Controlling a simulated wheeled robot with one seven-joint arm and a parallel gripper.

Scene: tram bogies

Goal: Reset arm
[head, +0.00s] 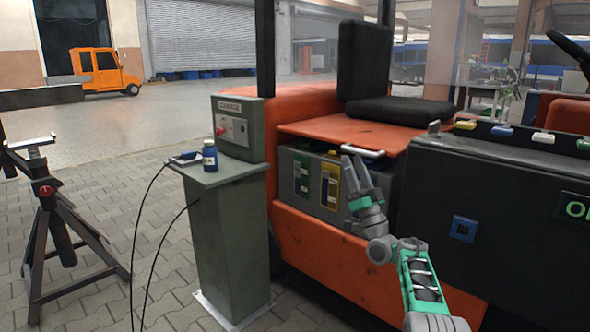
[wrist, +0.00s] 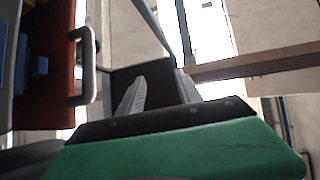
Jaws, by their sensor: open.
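My gripper (head: 357,172) is open and empty, raised with its fingers pointing up in front of the orange vehicle's (head: 335,236) open side compartment. In the head view the fingers overlap the compartment edge, and I cannot tell how far apart they are from it. My grey and green arm rises from the bottom right in the head view.
A green-grey pedestal (head: 228,235) carries a control box (head: 238,128), a blue bottle (head: 209,155) and a cabled plug (head: 186,156). A dark panel (head: 490,195) stands close right of my arm. A trestle stand (head: 52,205) is at left. Paved floor is free between stand and pedestal.

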